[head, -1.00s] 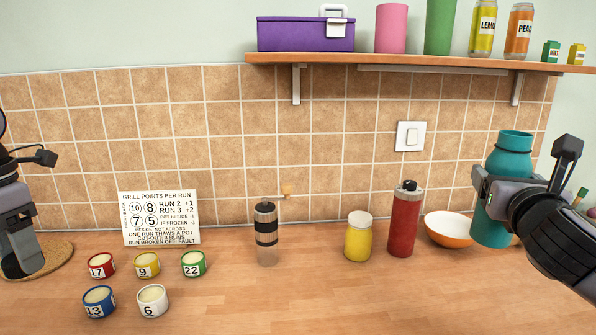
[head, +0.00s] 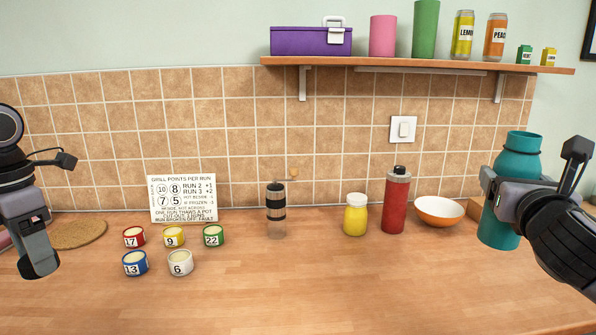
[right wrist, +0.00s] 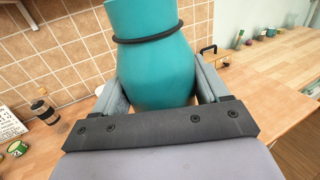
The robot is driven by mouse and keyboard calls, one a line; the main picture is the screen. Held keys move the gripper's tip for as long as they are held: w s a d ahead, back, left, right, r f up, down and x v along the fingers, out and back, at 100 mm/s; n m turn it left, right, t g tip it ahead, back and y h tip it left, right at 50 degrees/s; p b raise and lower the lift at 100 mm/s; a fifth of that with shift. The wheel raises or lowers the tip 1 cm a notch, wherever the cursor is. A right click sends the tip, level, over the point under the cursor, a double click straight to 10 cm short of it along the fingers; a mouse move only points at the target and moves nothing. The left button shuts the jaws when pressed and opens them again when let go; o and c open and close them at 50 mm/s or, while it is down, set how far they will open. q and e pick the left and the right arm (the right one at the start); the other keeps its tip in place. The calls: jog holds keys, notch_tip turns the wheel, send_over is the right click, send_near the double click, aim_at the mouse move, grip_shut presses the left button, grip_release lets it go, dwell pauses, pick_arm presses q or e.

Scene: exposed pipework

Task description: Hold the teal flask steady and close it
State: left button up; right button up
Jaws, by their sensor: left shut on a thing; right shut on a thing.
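The teal flask (head: 505,225) is at the right of the head view, with a dark ring round its neck and no lid visible on its top. My right gripper (head: 489,190) is shut around its body. The right wrist view shows the flask (right wrist: 155,65) between both fingers, its top cut off. I cannot tell whether its base touches the counter. My left gripper (head: 40,268) is at the far left, pointing down, far from the flask. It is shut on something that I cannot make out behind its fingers.
A cork mat (head: 80,235) lies at the back left. Several small numbered pots (head: 180,263), a grinder (head: 276,205), a yellow jar (head: 355,218), a red bottle (head: 396,205) and an orange bowl (head: 440,211) stand between my grippers. The front counter is clear.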

jog(key=shift+w, duration=0.45)
jog(key=shift+s, duration=0.1)
pick_arm(q)
jog(key=s+d+f+m, duration=0.2)
jog(key=d+f+m, duration=0.6)
jog(key=m, duration=0.7)
jog(key=s+d+f+m, duration=0.3)
jog(key=d+f+m, duration=0.5)
jog(key=m, duration=0.7)
jog(key=shift+s+d+f, duration=0.15)
jog(key=shift+d+f, duration=0.05)
jog(key=shift+d, duration=1.1)
pick_arm(e)
jog(key=s+a+f+n+y, duration=0.1)
jog(key=s+a+f, duration=0.3)
jog(key=f, duration=0.4)
jog(key=s+a+f+n+y, duration=0.1)
jog(key=s+a+f+y, duration=0.2)
jog(key=f, duration=0.5)
jog(key=s+a+f+n+y, duration=0.1)
jog(key=s+a+f+y, duration=0.1)
jog(key=s+a+f, duration=0.4)
jog(key=shift+a+f+n+t, duration=0.3)
jog(key=shift+a+f+t, duration=0.15)
jog(key=shift+f, duration=0.75)
jog(key=shift+d, duration=0.15)
jog(key=shift+s+d, duration=0.1)
jog(key=shift+d, duration=0.2)
